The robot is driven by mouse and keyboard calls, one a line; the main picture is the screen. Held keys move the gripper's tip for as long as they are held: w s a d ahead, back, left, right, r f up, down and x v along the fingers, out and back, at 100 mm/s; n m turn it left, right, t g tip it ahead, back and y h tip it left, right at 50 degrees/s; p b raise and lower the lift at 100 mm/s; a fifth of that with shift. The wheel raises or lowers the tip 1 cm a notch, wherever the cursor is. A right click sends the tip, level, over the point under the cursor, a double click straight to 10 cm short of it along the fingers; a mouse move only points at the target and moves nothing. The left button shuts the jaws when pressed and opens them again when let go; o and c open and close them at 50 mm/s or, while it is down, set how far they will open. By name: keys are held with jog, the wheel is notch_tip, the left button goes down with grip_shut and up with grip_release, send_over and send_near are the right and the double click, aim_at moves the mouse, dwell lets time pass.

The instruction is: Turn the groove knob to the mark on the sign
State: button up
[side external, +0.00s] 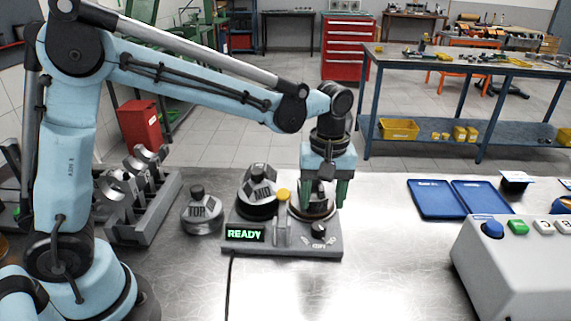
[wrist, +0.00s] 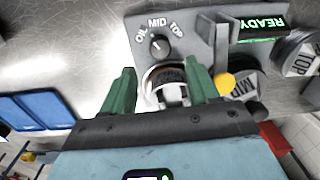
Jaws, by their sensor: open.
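The groove knob (wrist: 160,44) is a small black dial on the grey station base. The words OIL, MID and TOP curve around it in the wrist view. A pale pointer line seems to lie on the OIL–MID side, but it is too small to read surely. The knob also shows at the base's front right in the side view (side external: 319,230). A green-lit sign (side external: 245,234) reads READY. My gripper (side external: 323,196) is open, pointing down over the round metal seat (wrist: 164,77) behind the knob. Its green fingers (wrist: 159,68) are apart from the knob.
A dark canister marked MID (side external: 258,196) stands on the base, beside a yellow-topped post (side external: 283,195). A canister marked TOP (side external: 201,212) stands left of it. Blue trays (side external: 437,199) and a grey button box (side external: 510,265) lie right. Bare bench separates them.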

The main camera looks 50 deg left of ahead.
aim_at(319, 226)
jog(key=shift+f, duration=3.6)
jog(key=c, duration=1)
jog(key=shift+c, duration=0.2)
jog(key=shift+m, duration=0.3)
jog(key=shift+s+m, duration=0.1)
jog(key=shift+m, duration=2.6)
jog(key=o, duration=1)
